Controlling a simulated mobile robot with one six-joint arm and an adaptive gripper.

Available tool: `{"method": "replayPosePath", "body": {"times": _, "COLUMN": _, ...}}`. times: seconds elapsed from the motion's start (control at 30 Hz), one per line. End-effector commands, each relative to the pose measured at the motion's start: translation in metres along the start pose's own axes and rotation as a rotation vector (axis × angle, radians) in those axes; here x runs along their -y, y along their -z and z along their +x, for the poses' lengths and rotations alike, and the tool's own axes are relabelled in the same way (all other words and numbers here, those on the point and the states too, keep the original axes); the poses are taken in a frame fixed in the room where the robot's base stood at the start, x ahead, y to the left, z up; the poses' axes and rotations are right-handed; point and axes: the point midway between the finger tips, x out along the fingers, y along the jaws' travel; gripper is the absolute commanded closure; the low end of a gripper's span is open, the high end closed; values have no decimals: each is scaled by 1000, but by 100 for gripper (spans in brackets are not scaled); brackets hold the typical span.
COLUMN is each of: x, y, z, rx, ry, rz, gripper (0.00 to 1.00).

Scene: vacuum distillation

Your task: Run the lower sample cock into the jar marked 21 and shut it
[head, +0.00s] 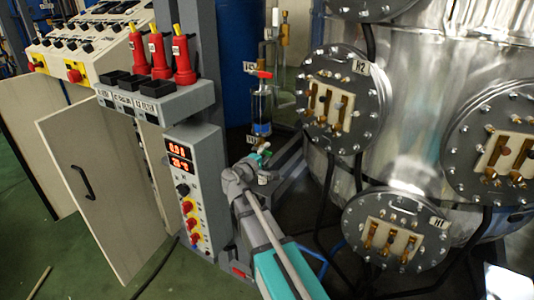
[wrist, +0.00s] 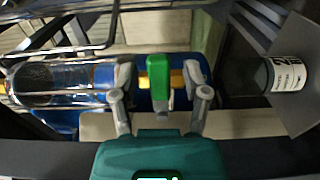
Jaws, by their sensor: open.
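The lower sample cock has a green lever (wrist: 153,80) on a brass body (wrist: 177,78), seen in the wrist view. My gripper (wrist: 160,97) is open, with one finger on each side of the green lever. Gaps show between the lever and both fingers. A jar (wrist: 287,74) with a white label lies on the right side of the wrist view, beyond the cock's outlet end. Its label starts with a 2; the rest is hard to read. In the head view my gripper (head: 252,160) is below the sight glass (head: 262,108), and largely hides the cock.
The sight glass (wrist: 60,82) and its metal guard rods are close to my gripper on the left of the wrist view. A red-handled cock (head: 262,74) tops it. The steel vessel (head: 415,110) stands right, the control column (head: 190,190) left.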

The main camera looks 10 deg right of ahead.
Motion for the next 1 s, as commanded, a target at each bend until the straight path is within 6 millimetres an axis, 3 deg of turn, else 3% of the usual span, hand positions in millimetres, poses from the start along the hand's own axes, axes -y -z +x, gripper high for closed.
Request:
{"method": "replayPosePath", "body": {"times": 0.33, "x": 0, "y": -1, "z": 2, "rx": 1, "ry": 0, "rz": 0, "gripper": 40}}
{"method": "replayPosePath", "body": {"times": 0.67, "x": 0, "y": -1, "z": 3, "rx": 2, "ry": 0, "rz": 0, "gripper": 100}}
{"method": "replayPosePath", "body": {"times": 1.0, "x": 0, "y": -2, "z": 4, "rx": 3, "ry": 0, "rz": -2, "gripper": 100}}
